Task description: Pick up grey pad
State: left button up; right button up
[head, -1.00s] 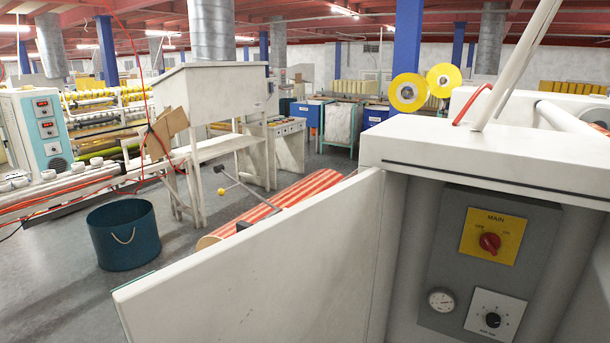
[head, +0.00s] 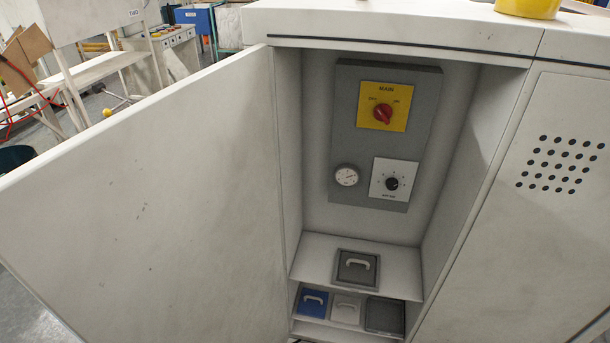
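A dark grey square pad (head: 357,270) with a light handle lies on the upper shelf inside the open cabinet. On the lower shelf sit a blue pad (head: 312,303) with a handle, a pale grey or whitish pad (head: 346,309) with a handle, and a dark square (head: 385,316) with no handle visible, which may be an empty slot. Neither of my grippers is in view.
The cabinet door (head: 150,185) stands open to the left. A grey control panel (head: 387,135) with a red knob (head: 382,113), a gauge and a dial is on the back wall. A closed perforated panel (head: 530,210) is at right.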

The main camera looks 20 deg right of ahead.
aim_at(356, 269)
jog(key=z, duration=1)
